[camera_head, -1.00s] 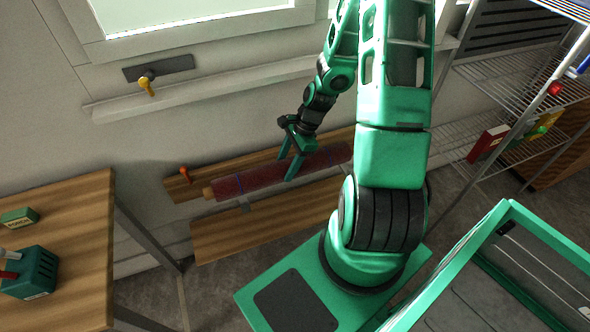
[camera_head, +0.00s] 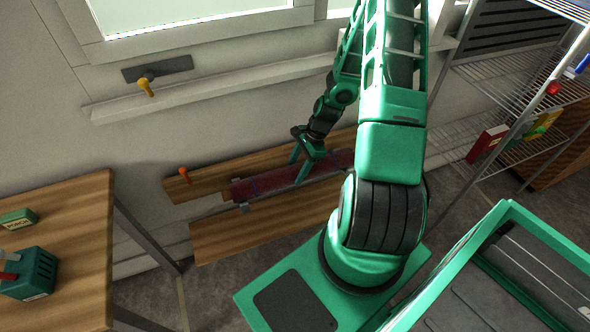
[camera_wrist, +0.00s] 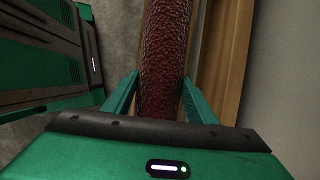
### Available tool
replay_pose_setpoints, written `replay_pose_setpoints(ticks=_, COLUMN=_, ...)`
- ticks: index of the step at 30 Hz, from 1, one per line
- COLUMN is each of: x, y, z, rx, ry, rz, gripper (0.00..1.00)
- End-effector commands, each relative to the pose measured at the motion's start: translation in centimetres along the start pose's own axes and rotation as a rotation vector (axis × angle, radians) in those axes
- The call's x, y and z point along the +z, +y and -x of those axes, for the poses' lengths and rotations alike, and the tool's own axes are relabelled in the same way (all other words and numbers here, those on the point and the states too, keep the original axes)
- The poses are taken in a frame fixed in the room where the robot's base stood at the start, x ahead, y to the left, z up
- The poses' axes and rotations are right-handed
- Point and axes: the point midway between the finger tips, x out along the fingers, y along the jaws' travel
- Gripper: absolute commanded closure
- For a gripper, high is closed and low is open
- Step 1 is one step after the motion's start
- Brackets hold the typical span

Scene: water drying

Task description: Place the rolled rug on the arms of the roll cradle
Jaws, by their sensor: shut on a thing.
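The rolled dark red rug (camera_head: 270,183) lies lengthwise along the wooden boards low on the wall, with blue bands around it. My gripper (camera_head: 297,172) reaches down over its middle, fingers on either side. In the wrist view the rug (camera_wrist: 163,50) runs between the two green fingers of my gripper (camera_wrist: 161,80), which are closed on it. The roll cradle shows as an upper wooden board (camera_head: 205,183), a lower wooden board (camera_head: 215,238) and a small grey arm (camera_head: 244,207) near the rug's left end. The rug's right end is hidden behind my arm. I cannot tell whether the rug touches the arms.
An orange peg (camera_head: 184,172) sits on the upper board's left end. A wooden table (camera_head: 80,215) stands at left, a wire rack (camera_head: 490,75) at right. A window sill (camera_head: 210,90) runs above. Floor (camera_head: 155,300) is clear between the table and my base.

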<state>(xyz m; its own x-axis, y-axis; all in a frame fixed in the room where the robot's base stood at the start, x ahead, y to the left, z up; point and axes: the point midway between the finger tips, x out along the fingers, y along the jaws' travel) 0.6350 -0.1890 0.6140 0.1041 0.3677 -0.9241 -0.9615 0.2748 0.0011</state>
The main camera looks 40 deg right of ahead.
Motion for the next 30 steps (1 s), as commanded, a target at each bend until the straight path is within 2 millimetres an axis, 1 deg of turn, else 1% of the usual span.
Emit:
replay_pose_setpoints(ticks=9, x=0.0, y=0.0, z=-0.1, rx=0.0, ry=-0.001, rz=0.0, gripper=1.0)
replay_pose_setpoints(ticks=10, x=-0.1, y=0.0, z=-0.1, rx=0.0, ry=0.0, rz=0.0, gripper=0.44)
replay_pose_setpoints(ticks=12, x=-0.1, y=0.0, z=-0.1, rx=0.0, ry=0.0, rz=0.0, gripper=0.3)
replay_pose_setpoints(ticks=23, x=-0.1, y=0.0, z=0.2, rx=-0.001, ry=0.001, rz=-0.001, gripper=0.3)
replay_pose_setpoints(ticks=26, x=-0.1, y=0.0, z=1.0, rx=-0.002, ry=0.002, rz=-0.001, gripper=0.3)
replay_pose_setpoints(ticks=30, x=-0.1, y=-0.1, z=3.1, rx=-0.004, ry=0.003, rz=-0.001, gripper=0.3)
